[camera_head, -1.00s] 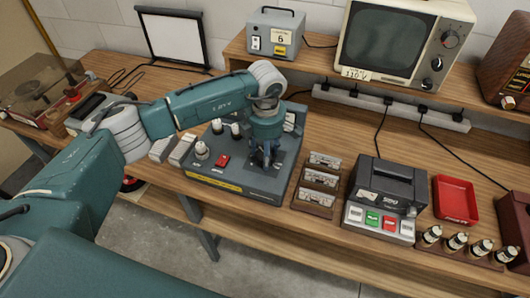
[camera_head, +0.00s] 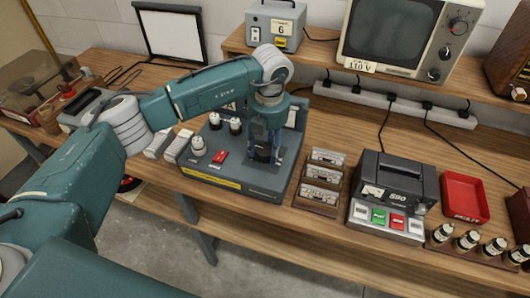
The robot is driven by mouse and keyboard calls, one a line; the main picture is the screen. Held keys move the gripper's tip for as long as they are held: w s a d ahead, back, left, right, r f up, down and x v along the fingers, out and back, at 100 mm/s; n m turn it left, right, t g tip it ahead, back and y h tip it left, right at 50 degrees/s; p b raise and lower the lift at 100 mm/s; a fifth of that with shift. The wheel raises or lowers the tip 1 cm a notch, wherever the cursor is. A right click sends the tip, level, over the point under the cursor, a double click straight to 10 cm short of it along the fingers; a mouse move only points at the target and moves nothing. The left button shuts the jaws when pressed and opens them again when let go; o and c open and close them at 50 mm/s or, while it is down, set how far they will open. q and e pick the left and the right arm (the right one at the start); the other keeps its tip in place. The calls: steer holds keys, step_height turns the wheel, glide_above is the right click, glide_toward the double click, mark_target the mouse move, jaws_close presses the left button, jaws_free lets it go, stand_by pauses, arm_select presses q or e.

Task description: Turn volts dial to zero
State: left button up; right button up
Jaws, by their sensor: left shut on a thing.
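A grey tester (camera_head: 250,181) with a sloped panel stands on the wooden bench. My left arm reaches over it from the left, and my left gripper (camera_head: 264,150) points down at the right half of the panel. It is shut on a dark round dial (camera_head: 263,154), seen between its fingers, which I take to be the volts dial. The gripper hides most of the dial, and its pointer and scale markings cannot be read. White and black knobs (camera_head: 199,145) and a red switch (camera_head: 220,157) sit left of it. My right gripper is not in view.
A rack of cassettes (camera_head: 322,178) stands right of the tester. Beyond it are a dark machine with coloured buttons (camera_head: 387,220), a red tray (camera_head: 463,197) and several small bottles (camera_head: 467,241). A raised shelf with a monitor (camera_head: 398,38) is behind.

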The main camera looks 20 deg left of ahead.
mark_target(269, 149)
arm_select(q)
steer(key=n+b, duration=0.1)
steer(key=n, duration=0.1)
steer(key=n+b, duration=0.1)
steer(key=n, duration=0.1)
steer(key=shift+w+n, duration=0.2)
steer(key=shift+n, duration=0.2)
steer(key=n+b, duration=0.1)
steer(key=n, duration=0.1)
steer(key=n+b, duration=0.1)
steer(key=n, duration=0.1)
steer(key=shift+w+r, duration=0.1)
steer(key=shift+r, duration=0.2)
steer(key=o, duration=0.9)
steer(key=shift+o, duration=1.3)
step_height(269, 149, up, 12)
steer(key=shift+d, duration=0.45)
